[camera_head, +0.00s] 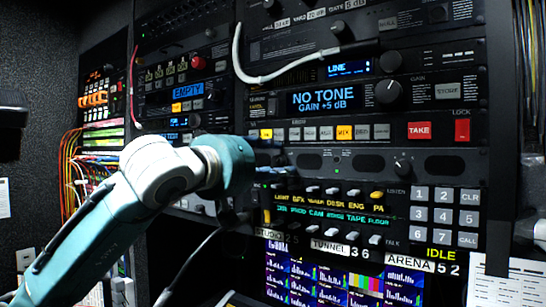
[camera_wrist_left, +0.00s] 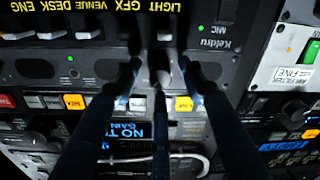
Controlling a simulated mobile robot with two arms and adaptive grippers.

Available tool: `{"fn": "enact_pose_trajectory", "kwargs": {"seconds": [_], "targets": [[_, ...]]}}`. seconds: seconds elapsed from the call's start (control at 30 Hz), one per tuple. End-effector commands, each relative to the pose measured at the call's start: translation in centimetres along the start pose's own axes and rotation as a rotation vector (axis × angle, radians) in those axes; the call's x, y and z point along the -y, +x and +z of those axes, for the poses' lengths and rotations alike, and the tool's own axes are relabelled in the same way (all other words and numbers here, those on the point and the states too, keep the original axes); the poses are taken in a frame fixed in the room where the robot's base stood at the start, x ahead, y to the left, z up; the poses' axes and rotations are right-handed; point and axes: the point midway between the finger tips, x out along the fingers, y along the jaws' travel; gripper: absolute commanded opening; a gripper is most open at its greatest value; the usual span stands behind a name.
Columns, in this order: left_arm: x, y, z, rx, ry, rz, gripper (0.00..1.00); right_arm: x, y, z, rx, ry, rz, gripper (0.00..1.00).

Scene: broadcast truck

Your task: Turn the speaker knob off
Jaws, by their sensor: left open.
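A round black knob (camera_head: 402,166) with a pale pointer mark sits at the right of a dark panel with oval grilles (camera_head: 370,162); I take it for the speaker knob, though no label on it is readable. My left gripper (camera_head: 277,178) is in front of the left part of that panel, well left of the knob and apart from it. The gripper's dark fingers are spread in the left wrist view (camera_wrist_left: 160,85), with nothing clearly held between them. My right gripper is not in view.
Below the panel is a row of small levers (camera_head: 345,192) beside a keypad (camera_head: 445,216). Above it are a button row (camera_head: 343,133), a red TAKE button (camera_head: 419,131) and a larger gain knob (camera_head: 388,91). A white cable (camera_head: 285,75) loops across the upper rack.

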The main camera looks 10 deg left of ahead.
Motion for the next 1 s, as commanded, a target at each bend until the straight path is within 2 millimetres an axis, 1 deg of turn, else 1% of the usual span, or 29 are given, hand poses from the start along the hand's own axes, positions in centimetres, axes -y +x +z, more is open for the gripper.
{"fn": "enact_pose_trajectory", "kwargs": {"seconds": [0.07,0.23,0.43,0.47,0.77,1.0], "targets": [[0.0,0.1,0.1,0.001,0.000,0.000,0.41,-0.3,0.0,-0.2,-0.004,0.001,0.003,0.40],[0.0,0.1,0.1,0.000,0.000,0.000,0.41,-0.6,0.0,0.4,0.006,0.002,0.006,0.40],[0.0,0.1,0.1,0.001,0.000,0.000,0.01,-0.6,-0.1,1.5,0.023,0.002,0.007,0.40],[0.0,0.1,0.1,0.001,0.000,0.000,0.00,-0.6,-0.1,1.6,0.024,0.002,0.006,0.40],[0.1,0.1,0.3,0.004,-0.026,-0.001,0.00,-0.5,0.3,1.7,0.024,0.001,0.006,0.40],[0.1,0.1,0.5,0.008,-0.147,-0.003,0.00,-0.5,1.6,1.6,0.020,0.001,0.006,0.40]]}}
